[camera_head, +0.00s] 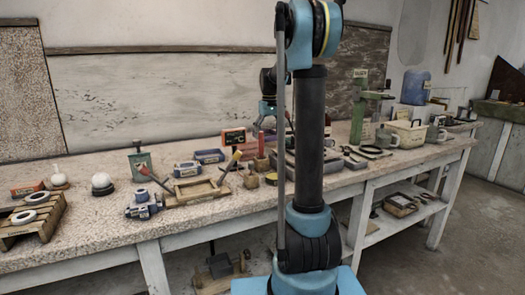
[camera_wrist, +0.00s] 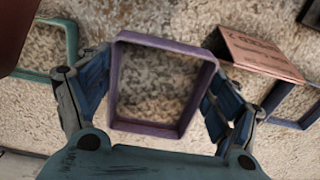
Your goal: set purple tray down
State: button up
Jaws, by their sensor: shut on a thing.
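The purple tray (camera_wrist: 180,47) shows in the wrist view as an open rectangular frame with the speckled tabletop visible inside it. My gripper (camera_wrist: 160,88) has its blue fingers against the tray's left and right sides, shut on it. I cannot tell whether the tray touches the tabletop. In the head view my gripper (camera_head: 268,108) is over the middle of the workbench, partly behind my arm. I cannot make out the purple tray there.
In the wrist view a green frame (camera_wrist: 70,45) lies left, a reddish box with lettering (camera_wrist: 262,55) upper right, and a dark frame (camera_wrist: 298,123) at right.

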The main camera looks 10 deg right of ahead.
aim_at(269, 152)
jog(key=shift+f, duration=2.95)
jog(key=o, duration=0.9)
